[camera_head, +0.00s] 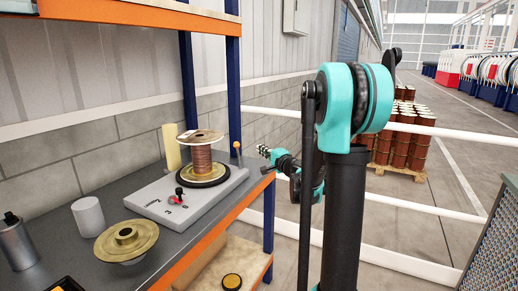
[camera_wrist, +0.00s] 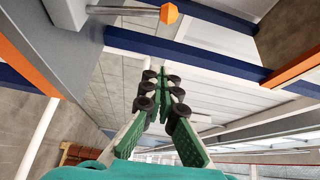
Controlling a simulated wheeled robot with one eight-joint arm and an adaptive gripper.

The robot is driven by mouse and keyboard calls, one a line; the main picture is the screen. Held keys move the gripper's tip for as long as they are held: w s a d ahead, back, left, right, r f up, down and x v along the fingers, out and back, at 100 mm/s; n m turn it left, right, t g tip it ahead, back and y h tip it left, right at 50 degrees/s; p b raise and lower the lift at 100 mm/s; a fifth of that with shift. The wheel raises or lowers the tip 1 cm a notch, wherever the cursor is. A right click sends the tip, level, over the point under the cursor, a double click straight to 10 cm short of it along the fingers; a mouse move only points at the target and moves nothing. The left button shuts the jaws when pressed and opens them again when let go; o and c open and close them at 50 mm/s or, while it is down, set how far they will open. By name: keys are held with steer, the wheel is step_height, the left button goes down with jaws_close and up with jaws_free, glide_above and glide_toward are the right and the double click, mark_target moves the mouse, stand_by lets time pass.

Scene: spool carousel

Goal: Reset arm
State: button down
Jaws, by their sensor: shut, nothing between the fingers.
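My gripper (camera_head: 264,150) shows in the head view at the end of my folded teal and black arm, just right of the workbench edge. It is shut and empty, held in the air apart from the bench. In the wrist view, its green fingers with black joints (camera_wrist: 161,76) come together at the tips. A copper-wound spool (camera_head: 202,163) stands upright on a dark turntable on a grey base plate (camera_head: 215,192). A small lever with a red knob (camera_head: 174,199) sits at the plate's front.
An orange knob on a rod (camera_head: 236,147) stands at the bench's back right, close to my gripper; it also shows in the wrist view (camera_wrist: 169,13). A brass flanged disc (camera_head: 126,241) and white cylinder (camera_head: 88,216) are on the bench. White rails (camera_head: 400,204) run behind my arm.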

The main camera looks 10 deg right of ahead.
steer(key=s+a+f+n+g, duration=0.3)
steer(key=s+a+f+n, duration=0.15)
steer(key=s, duration=0.45)
steer(key=s+a+f+n+g, duration=0.35)
steer(key=s+f, duration=0.25)
steer(key=s, duration=0.2)
steer(key=s+d+f+n+g+h, duration=0.1)
steer(key=s+d+f+g+h, duration=0.1)
steer(key=s, duration=0.5)
steer(key=s+d+f+n+g+h, duration=0.2)
steer(key=s+d+f+h, duration=0.1)
steer(key=s+d+f, duration=0.2)
steer(key=s+d+f+n+g+h, duration=0.1)
steer(key=s+d+f, duration=0.3)
steer(key=s, duration=0.6)
step_height(320, 180, down, 2)
steer(key=shift+s+d+f+n+g+h, duration=0.25)
steer(key=shift+n+g+h, duration=0.2)
steer(key=shift+h, duration=0.25)
steer(key=c, duration=2.2)
jaws_free()
steer(key=shift+a+r, duration=0.1)
